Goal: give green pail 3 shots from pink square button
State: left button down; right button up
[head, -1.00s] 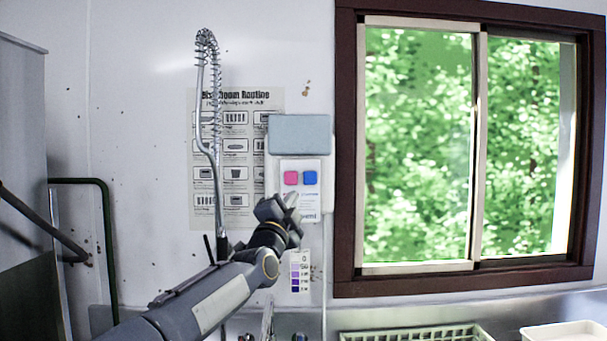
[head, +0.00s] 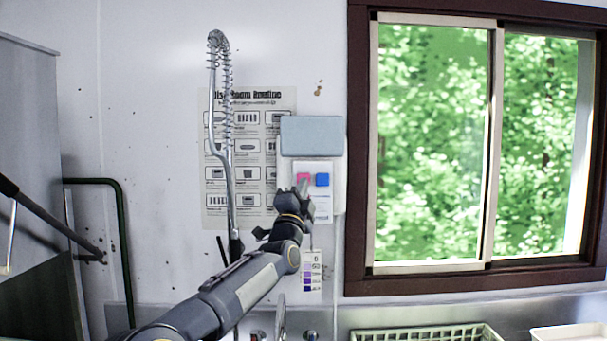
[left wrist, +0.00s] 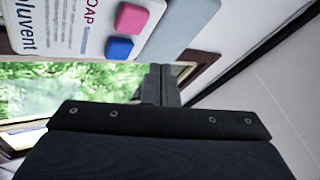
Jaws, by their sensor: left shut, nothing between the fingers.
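The pink square button (head: 303,177) is on the white dispenser (head: 327,206) on the wall, left of a blue button (head: 322,179). My left gripper (head: 303,188) is shut and empty, with its fingertips just in front of the pink button, partly covering its lower edge. In the left wrist view the pink button (left wrist: 132,19) and the blue button (left wrist: 118,48) lie above and left of the shut fingertips (left wrist: 161,72). I cannot tell whether the fingertips touch the button. The green pail and my right gripper do not show.
A coiled spray hose (head: 220,110) stands left of the dispenser, before a wall poster (head: 247,190). A window (head: 485,150) is on the right. A pale green rack (head: 425,333) and a white tray (head: 570,333) show at the bottom edge.

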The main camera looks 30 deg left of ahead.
aim_at(306, 175)
pick_arm(q)
jog(key=w+a+p, duration=0.1)
jog(key=w+p, duration=0.1)
jog(key=w, duration=0.1)
jog(key=w+a+p, duration=0.1)
jog(key=shift+w+a, duration=0.15)
jog(key=shift+a, duration=0.2)
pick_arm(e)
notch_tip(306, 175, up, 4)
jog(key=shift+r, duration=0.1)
pick_arm(q)
jog(key=shift+w, duration=0.1)
dwell(1.4)
jog(key=shift+w+a, duration=0.2)
jog(key=shift+w, duration=0.1)
jog(key=shift+w+a, duration=0.4)
jog(key=shift+w, duration=0.2)
dwell(1.0)
jog(key=s+d+b, duration=0.1)
jog(key=b, duration=0.2)
jog(key=shift+s+f+b, duration=0.15)
jog(key=shift+s+b, duration=0.05)
jog(key=shift+b, duration=0.1)
jog(key=shift+s+d, duration=0.1)
jog(key=shift+s, duration=0.15)
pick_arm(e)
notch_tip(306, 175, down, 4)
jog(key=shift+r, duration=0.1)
